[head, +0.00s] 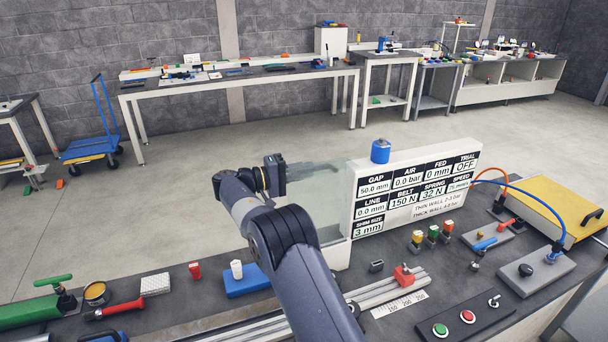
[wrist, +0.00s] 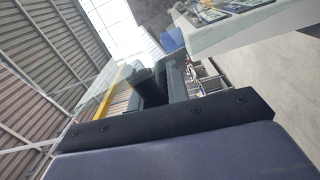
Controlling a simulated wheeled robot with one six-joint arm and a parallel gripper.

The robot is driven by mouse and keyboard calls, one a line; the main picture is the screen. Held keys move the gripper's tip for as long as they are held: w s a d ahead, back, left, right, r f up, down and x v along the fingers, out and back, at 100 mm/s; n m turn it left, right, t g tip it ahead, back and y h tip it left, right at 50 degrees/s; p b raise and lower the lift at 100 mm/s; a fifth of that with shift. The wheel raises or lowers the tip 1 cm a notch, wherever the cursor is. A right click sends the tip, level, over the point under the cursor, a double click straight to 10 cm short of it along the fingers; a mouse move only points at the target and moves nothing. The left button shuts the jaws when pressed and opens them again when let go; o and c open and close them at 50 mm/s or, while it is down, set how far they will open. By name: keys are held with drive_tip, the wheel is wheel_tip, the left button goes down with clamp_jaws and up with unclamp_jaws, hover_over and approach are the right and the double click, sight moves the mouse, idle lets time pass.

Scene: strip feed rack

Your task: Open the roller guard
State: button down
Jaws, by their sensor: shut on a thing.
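The roller guard (head: 326,212) is a clear, greenish panel standing raised at the left end of the white readout board (head: 416,186). In the wrist view a clear pane (wrist: 84,94) with a yellow strip (wrist: 113,88) lies beside my fingers. My gripper (head: 312,168) is at the guard's upper part, its fingers seen dimly at the panel. In the wrist view my gripper (wrist: 162,84) has its dark fingers close together at the yellow strip, shut on the guard. The exact grip point is hard to see. My arm hides the bench below the guard.
A blue jar (head: 380,151) stands on the board.

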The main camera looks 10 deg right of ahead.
drive_tip(key=shift+f, duration=0.25)
drive_tip(key=c, duration=1.6)
unclamp_jaws()
drive_tip(key=shift+w, duration=0.15)
drive_tip(key=shift+o, duration=1)
drive_tip(key=s+a+b, duration=0.2)
drive_tip(key=a+b, duration=0.1)
drive_tip(key=a, duration=0.7)
drive_tip(key=shift+a, duration=0.35)
drive_tip(key=shift+s, duration=0.1)
